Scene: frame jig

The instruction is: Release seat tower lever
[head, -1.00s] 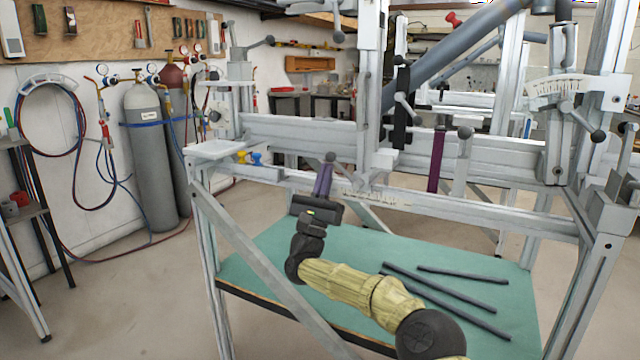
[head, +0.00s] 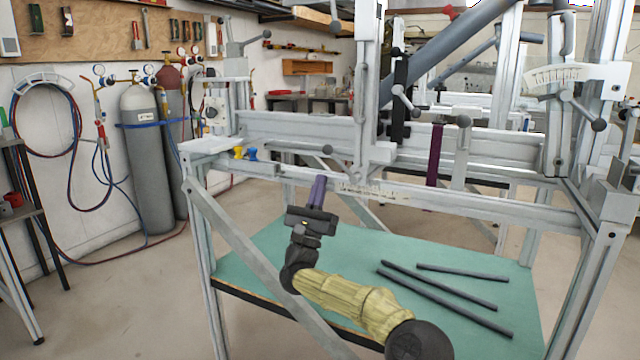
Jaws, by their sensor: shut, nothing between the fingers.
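The seat tower appears to be the upright grey post (head: 368,95) in the middle of the jig. A lever with a dark ball knob (head: 327,149) sits low on its left side, by the front rail. My gripper (head: 318,180) has its purple fingers pointing up, together and empty. The fingertips are below the knob and apart from it, in front of the rail. Another ball-ended lever (head: 404,98) is higher, right of the post beside a black upright piece. How far the lower lever is turned is hard to tell.
The front rail (head: 440,203) with a scale crosses behind my fingers. A diagonal brace (head: 262,262) runs at the left of my arm. Dark tubes (head: 450,300) lie on the green shelf (head: 255,262) below. A purple upright piece (head: 435,155) stands at the right.

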